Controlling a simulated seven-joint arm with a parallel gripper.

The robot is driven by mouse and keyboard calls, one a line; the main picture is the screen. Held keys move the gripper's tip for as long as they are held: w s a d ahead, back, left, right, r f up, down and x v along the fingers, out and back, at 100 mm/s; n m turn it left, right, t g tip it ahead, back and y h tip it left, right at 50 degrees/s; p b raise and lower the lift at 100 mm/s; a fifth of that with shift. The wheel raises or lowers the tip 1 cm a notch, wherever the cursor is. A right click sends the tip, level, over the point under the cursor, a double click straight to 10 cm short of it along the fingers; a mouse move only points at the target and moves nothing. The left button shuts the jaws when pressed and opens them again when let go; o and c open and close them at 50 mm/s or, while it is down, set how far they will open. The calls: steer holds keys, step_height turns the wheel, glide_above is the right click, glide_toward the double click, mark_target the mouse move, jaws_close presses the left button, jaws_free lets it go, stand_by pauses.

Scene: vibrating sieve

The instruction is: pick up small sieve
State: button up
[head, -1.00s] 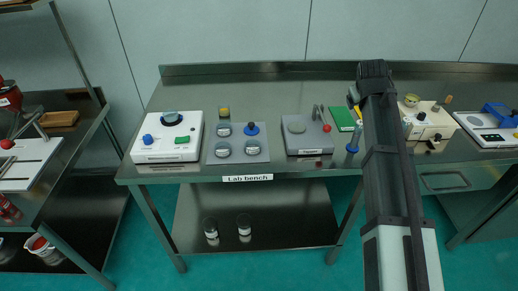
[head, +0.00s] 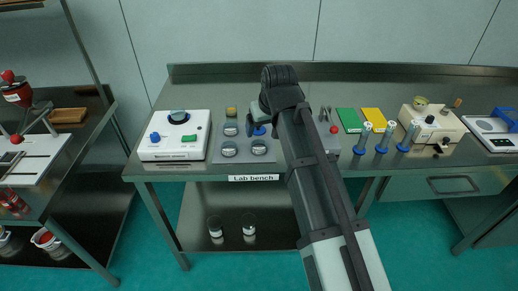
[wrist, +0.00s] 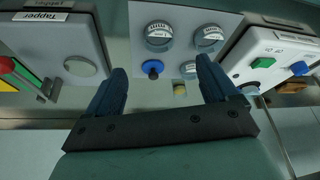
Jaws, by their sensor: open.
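Several round, clear-topped sieves sit on a grey plate (wrist: 190,15) on the bench. The two nearer the bench front, a left one (head: 230,149) and a right one (head: 259,148), look larger and carry labels. The smallest-looking one, the likely small sieve (head: 231,129), is at the back left; it also shows in the wrist view (wrist: 188,70). A blue-knobbed piece (wrist: 152,68) stands beside it. My gripper (wrist: 160,70) is open and empty above the back of the plate, its fingers either side of the knob and small sieve in the wrist view.
A white machine (head: 174,137) with a blue knob and green button stands left of the plate. The grey tapper (wrist: 60,50) stands on the other side, partly behind my arm in the head view. A small yellowish block (head: 231,111) lies behind the plate. Blue-handled tools (head: 385,138) stand further right.

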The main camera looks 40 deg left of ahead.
mark_target(260, 144)
steer(key=shift+x, duration=6)
steer(key=shift+w, duration=0.15)
steer(key=c, duration=1.1)
steer(key=shift+r, duration=0.15)
steer(key=shift+c, duration=0.2)
